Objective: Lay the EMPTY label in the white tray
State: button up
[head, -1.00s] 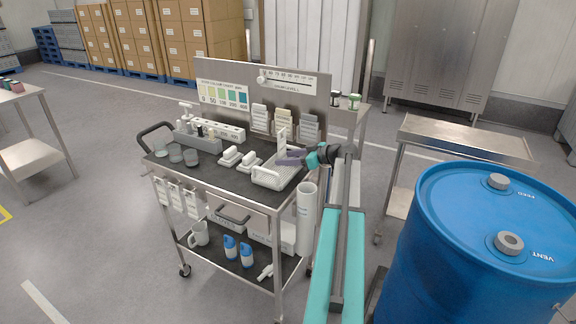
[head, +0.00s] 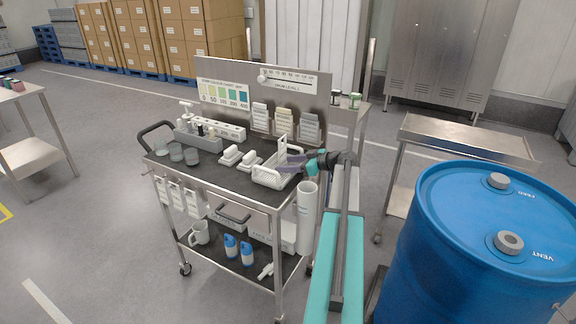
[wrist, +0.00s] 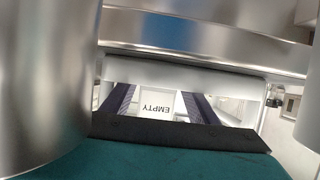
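The white tray (head: 262,182) sits on the dark top of the cart, near its right front corner. A white upright piece (head: 283,147) stands at the tray's back; I cannot tell whether it is the label. My gripper (head: 288,163) is over the tray's right side, its fingers spread apart. In the wrist view the white EMPTY label (wrist: 157,108) shows between the two dark fingers, its text upside down. Gaps show between the label and both fingers (wrist: 158,104). The label's lower part is hidden by my gripper's dark edge.
Two small white blocks (head: 249,160) lie left of the tray. Grey cups (head: 176,152) and a bottle rack (head: 198,139) are farther left. A back panel with card holders (head: 284,122) rises behind. A blue drum (head: 470,245) stands at the right front.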

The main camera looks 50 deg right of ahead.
jog(key=shift+r, duration=0.15)
jog(key=b+v, duration=0.2)
jog(key=v, duration=1)
dwell(0.8)
